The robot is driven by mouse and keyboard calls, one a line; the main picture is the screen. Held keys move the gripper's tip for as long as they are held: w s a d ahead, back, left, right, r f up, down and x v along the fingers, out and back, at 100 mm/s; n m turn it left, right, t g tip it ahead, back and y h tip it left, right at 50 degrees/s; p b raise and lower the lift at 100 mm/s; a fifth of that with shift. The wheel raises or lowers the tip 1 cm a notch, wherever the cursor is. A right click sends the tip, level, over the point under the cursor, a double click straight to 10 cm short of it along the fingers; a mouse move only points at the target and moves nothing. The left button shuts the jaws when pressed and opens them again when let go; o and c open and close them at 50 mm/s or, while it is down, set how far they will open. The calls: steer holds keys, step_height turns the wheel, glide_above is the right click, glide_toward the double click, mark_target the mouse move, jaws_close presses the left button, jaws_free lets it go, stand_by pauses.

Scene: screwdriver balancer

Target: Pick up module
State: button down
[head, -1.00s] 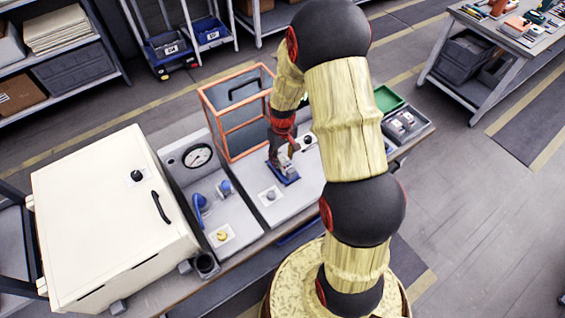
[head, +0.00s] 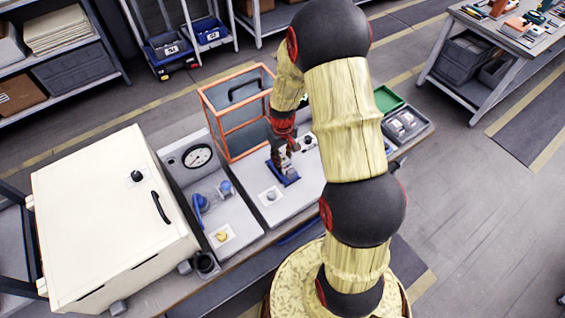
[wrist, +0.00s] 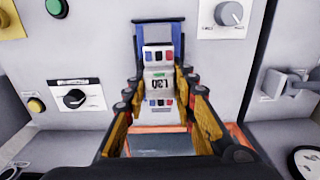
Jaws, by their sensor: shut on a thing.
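The module (wrist: 159,84) is a pale block marked "L30" with small red, dark and blue parts on its ends. In the wrist view it sits between the fingers of my gripper (wrist: 160,97), which is shut on it. The module is in front of a blue holder (wrist: 157,38); I cannot tell whether it still touches it. In the head view my gripper (head: 284,160) is over the blue holder (head: 285,177) on the grey panel, and the module is mostly hidden by the gripper.
An orange-framed clear guard (head: 236,115) stands just behind the gripper. A gauge panel (head: 197,157) and a large cream cabinet (head: 108,215) are to the left. A grey tray with modules (head: 405,124) and a green bin (head: 387,98) are to the right.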

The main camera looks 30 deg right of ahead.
mark_target(283, 158)
steer(key=shift+r, duration=0.1)
steer(key=shift+w+r, duration=0.1)
steer(key=shift+r, duration=0.25)
step_height(283, 158, up, 9)
steer(key=shift+r+p, duration=0.1)
steer(key=shift+p, duration=0.5)
